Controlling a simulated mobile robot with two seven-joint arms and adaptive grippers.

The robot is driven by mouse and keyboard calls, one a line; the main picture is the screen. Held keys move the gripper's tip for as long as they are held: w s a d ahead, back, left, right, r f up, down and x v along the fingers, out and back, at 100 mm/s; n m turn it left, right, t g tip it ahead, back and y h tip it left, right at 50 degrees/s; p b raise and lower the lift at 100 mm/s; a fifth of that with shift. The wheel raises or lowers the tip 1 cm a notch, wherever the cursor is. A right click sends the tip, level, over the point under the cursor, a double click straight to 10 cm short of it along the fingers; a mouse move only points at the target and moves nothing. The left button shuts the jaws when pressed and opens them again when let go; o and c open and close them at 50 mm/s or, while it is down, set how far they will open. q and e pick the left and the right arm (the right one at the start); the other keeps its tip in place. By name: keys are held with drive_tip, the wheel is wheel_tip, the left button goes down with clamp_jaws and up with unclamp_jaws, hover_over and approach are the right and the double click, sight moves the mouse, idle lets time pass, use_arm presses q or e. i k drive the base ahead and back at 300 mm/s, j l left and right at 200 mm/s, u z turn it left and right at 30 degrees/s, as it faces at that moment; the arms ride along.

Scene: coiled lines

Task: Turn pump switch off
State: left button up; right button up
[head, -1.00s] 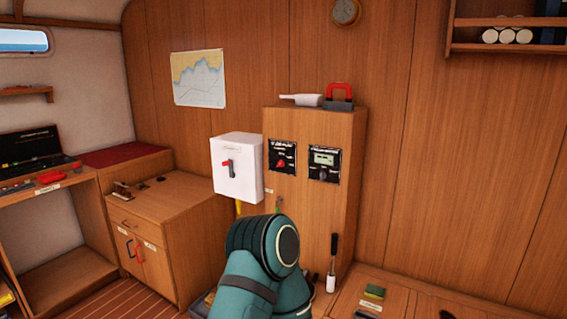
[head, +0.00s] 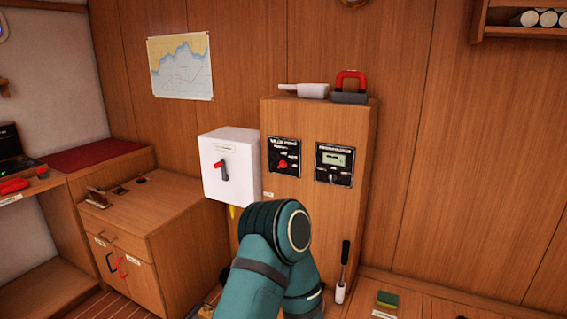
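A black panel (head: 283,156) with a red rotary knob (head: 282,164) is on the front of the wooden cabinet, under a heading that seems to read as a pump label. The knob's exact setting is too small to read. To its right is a second black panel (head: 334,164) with a small display and a dark knob. A white box (head: 229,180) with a red-tipped lever (head: 221,168) is on the left. A teal link of my arm rises from the bottom, in front of the cabinet's lower part. Neither gripper shows.
A green and yellow block (head: 387,300) lies lower right. A low cupboard (head: 128,235) stands left.

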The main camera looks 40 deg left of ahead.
sight(282, 164)
drive_tip(key=i+j+z, duration=0.15)
drive_tip(key=j, duration=0.5)
drive_tip(key=j+z, duration=0.15)
drive_tip(key=j, duration=0.45)
drive_tip(key=i+j+z, duration=0.1)
drive_tip(key=j, duration=0.6)
